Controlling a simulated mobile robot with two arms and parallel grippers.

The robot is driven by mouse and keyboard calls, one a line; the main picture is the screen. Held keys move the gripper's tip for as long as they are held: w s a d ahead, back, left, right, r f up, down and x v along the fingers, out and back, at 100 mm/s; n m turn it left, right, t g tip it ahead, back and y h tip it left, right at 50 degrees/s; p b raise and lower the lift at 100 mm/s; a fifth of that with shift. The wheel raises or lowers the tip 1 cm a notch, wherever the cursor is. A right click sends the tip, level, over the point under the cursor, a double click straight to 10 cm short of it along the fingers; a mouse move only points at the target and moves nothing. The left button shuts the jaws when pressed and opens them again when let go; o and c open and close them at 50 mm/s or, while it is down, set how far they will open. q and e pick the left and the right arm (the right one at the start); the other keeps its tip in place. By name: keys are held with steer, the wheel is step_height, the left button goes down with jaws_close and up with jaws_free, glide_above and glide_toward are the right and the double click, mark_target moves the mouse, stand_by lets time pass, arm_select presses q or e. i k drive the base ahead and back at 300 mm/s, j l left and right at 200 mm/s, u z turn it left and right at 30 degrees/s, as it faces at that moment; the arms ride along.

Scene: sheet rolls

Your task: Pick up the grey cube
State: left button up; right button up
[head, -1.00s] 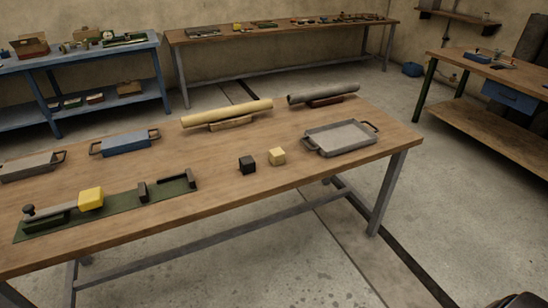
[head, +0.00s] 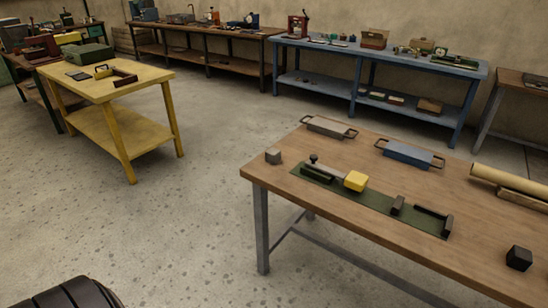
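The grey cube (head: 273,156) sits on the near left corner of the wooden table (head: 390,230), left of the green mat. Nothing touches it. Neither of my grippers can be made out in the head view. A dark ribbed shape (head: 68,293) shows at the bottom left edge, and I cannot tell what part it is.
The green mat (head: 425,222) holds a tool with a yellow block (head: 355,181). Behind it are a grey tray (head: 330,126) and a blue tray (head: 408,153). A black cube (head: 519,258) and a tan roll (head: 508,182) lie right. Open floor (head: 180,220) separates a yellow table (head: 115,85).

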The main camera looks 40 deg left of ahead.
mark_target(273, 156)
steer(key=u, duration=0.65)
steer(key=i+u, duration=0.7)
steer(key=i+l+u, duration=0.2)
steer(key=u, duration=0.2)
steer(key=i+l, duration=0.15)
steer(key=i, duration=0.25)
